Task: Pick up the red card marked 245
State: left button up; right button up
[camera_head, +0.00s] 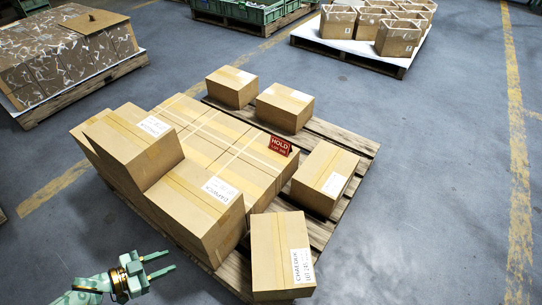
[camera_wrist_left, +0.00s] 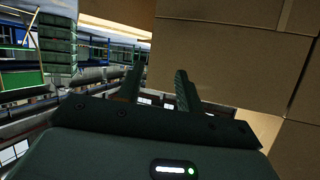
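My left gripper (camera_head: 166,263) is at the lower left of the head view, open and empty, in front of the stack and well away from the card. In the left wrist view its two fingers (camera_wrist_left: 158,82) are apart with nothing between them, beside a carton wall (camera_wrist_left: 220,55). The card does not show in the left wrist view. My right gripper is in neither view.
The stack (camera_head: 235,155) rests on a wooden pallet (camera_head: 345,140). Taller cartons (camera_head: 135,145) stand at its left, loose cartons (camera_head: 325,178) around the card's right side. Other loaded pallets (camera_head: 400,68) stand behind. Grey floor on the right is clear.

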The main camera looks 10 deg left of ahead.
aim_at(279, 146)
jog(key=k+l+u, duration=0.1)
jog(key=l+u, duration=0.2)
jog(key=l, duration=1.05)
jog(key=i+l+u, duration=0.2)
jog(key=i+l, duration=0.2)
jog(key=l, duration=0.2)
jog(key=i+l+u, duration=0.1)
jog(key=l, duration=0.2)
jog(key=i+l, duration=0.2)
jog(key=l, duration=0.15)
jog(key=i+l+u, duration=0.15)
jog(key=l, duration=0.2)
jog(key=i+l, duration=0.1)
jog(key=i, duration=0.3)
jog(key=i+l+u, duration=0.1)
jog(key=i, duration=0.3)
jog(key=i+l+u, duration=0.1)
jog(key=i, duration=0.3)
